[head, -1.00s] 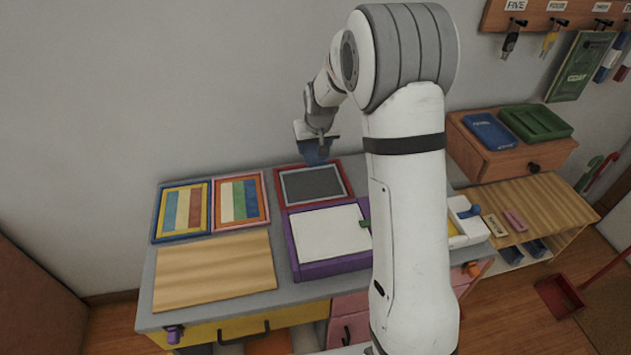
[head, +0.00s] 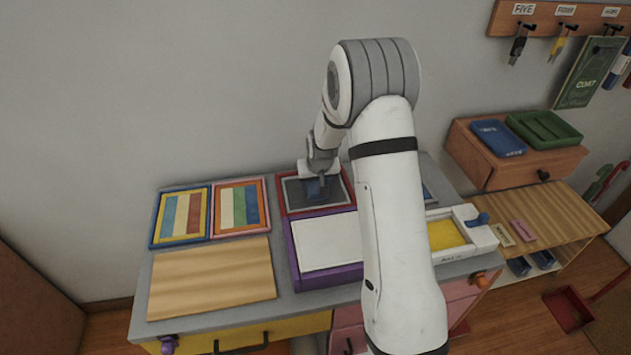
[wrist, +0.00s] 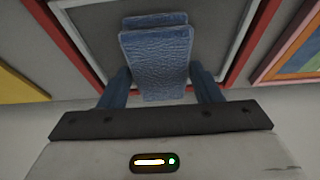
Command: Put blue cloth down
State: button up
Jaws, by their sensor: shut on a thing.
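The blue cloth (wrist: 156,58) is a folded, textured blue piece held between the two fingers of my gripper (wrist: 160,88) in the wrist view. In the head view the cloth (head: 314,190) shows small and dark blue below my gripper (head: 319,182). It is over the dark grey panel of the red-framed tray (head: 287,205) at the back of the grey table. I cannot tell whether the cloth touches the panel. My gripper is shut on the cloth.
A purple-framed white board (head: 325,242) lies just in front of the red tray. Two striped frames (head: 181,217) and a wooden board (head: 210,279) are to the left. A white tray with a yellow inside (head: 446,234) is to the right. The wall is close behind.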

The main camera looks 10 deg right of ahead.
jog(key=shift+f, duration=0.3)
jog(key=shift+f, duration=0.1)
jog(key=o, duration=1)
jog(key=shift+o, duration=0.2)
jog(key=shift+s+r, duration=0.15)
jog(key=shift+r, duration=0.45)
jog(key=s+r, duration=1.7)
jog(key=r, duration=0.1)
jog(key=s+r+g, duration=0.2)
jog(key=s, duration=1.6)
jog(key=shift+r+b, duration=0.15)
jog(key=shift+b, duration=0.15)
